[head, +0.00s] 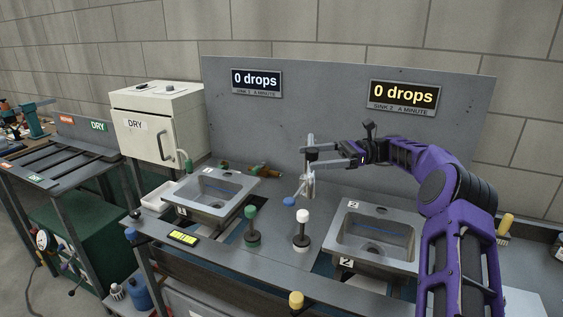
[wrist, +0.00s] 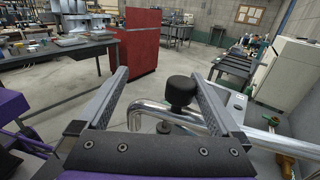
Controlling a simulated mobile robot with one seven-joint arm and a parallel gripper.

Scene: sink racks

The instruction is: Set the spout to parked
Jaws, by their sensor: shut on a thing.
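The chrome spout (head: 310,187) stands between the two sinks, in front of the grey back panel. My gripper (head: 307,157) reaches in from the right at the upper part of the spout. In the wrist view, my gripper (wrist: 158,78) has a bent chrome tube (wrist: 150,107) and a black knob (wrist: 180,90) between its fingers, which are well apart. The right finger overlaps the tube. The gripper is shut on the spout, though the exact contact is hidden. A blue-knobbed lever (head: 289,201) sits low on the spout's left.
Sink 1 (head: 243,182) is left and sink 2 (head: 346,226) right. The sink 1 display (head: 256,82) and sink 2 display (head: 403,95) both read "0 drops". A white cabinet (head: 160,130) stands left.

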